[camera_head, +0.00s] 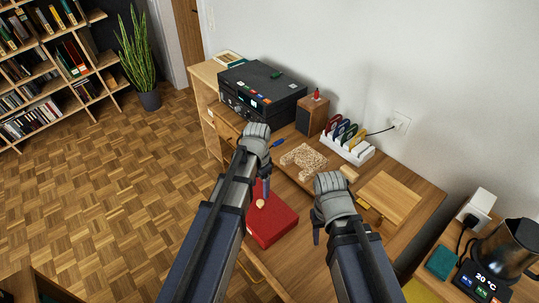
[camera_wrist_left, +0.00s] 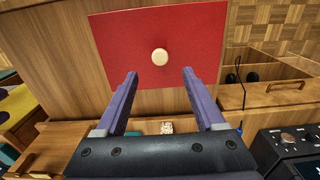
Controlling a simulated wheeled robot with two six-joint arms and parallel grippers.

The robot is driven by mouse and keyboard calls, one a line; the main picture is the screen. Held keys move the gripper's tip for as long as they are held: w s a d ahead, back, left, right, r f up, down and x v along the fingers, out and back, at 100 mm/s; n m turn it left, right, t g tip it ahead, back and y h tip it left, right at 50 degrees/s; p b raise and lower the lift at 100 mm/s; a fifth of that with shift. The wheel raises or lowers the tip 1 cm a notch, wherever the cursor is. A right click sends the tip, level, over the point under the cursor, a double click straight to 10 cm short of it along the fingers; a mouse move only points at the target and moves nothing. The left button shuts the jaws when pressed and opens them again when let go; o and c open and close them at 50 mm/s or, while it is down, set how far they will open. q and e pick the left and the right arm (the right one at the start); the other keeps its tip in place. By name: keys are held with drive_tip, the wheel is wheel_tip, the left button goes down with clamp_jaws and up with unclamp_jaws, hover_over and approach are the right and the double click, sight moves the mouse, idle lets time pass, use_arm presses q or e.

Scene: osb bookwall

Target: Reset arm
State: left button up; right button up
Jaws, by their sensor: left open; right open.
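My left gripper (camera_head: 266,192) hangs from the left arm at the left part of the desk, beside the red lid-like panel (camera_head: 274,227) with a round pale knob (camera_head: 260,204). In the left wrist view its two purple fingers (camera_wrist_left: 159,72) are spread apart with nothing between them, and the red panel (camera_wrist_left: 120,45) and knob (camera_wrist_left: 160,57) lie beyond the fingertips. My right gripper (camera_head: 317,236) hangs at the end of the right arm over the desk; its fingers are mostly hidden by its wrist, and I see nothing held there.
The wooden desk (camera_head: 415,222) holds a black device (camera_head: 262,86), a small speaker-like box (camera_head: 312,116), a white rack (camera_head: 347,146) and a wooden board (camera_head: 389,197). A kettle (camera_head: 506,249) stands at the lower right. Open parquet floor (camera_head: 95,190) lies left.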

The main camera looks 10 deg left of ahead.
use_arm(q)
drive_tip(key=s+d+n+y, duration=0.1)
drive_tip(key=s+d+n, duration=0.2)
drive_tip(key=s+d, duration=0.7)
drive_tip(key=s, duration=0.4)
drive_tip(key=shift+s+d+n, duration=0.15)
drive_tip(key=shift+d+n, duration=0.1)
drive_tip(key=shift+n, duration=0.15)
drive_tip(key=shift+r, duration=0.1)
